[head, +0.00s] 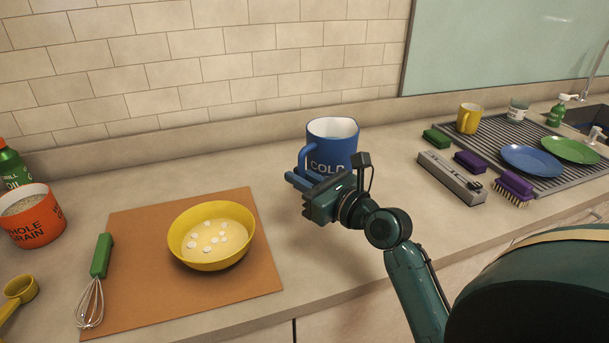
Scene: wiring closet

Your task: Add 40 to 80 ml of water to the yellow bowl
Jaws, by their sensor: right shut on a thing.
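The yellow bowl (181,247) sits upright on an orange-brown board, left of centre. It holds a pale yellowish content with several white lumps on it. A blue pitcher (343,148) marked "COLD" stands upright to the right of the board, with a white inside; its water level cannot be seen. My right gripper (300,182) is shut on the blue pitcher, at its handle on the left side. The gripper hides the pitcher's lower part, so I cannot tell whether its base touches the counter. My left gripper is not in view.
A whisk (95,280) lies on the board's (150,215) left side. An orange container (38,222), a green bottle (10,165) and a yellow scoop (18,292) are at the far left. A drying rack (480,135) with dishes is at right. Counter between board and pitcher is clear.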

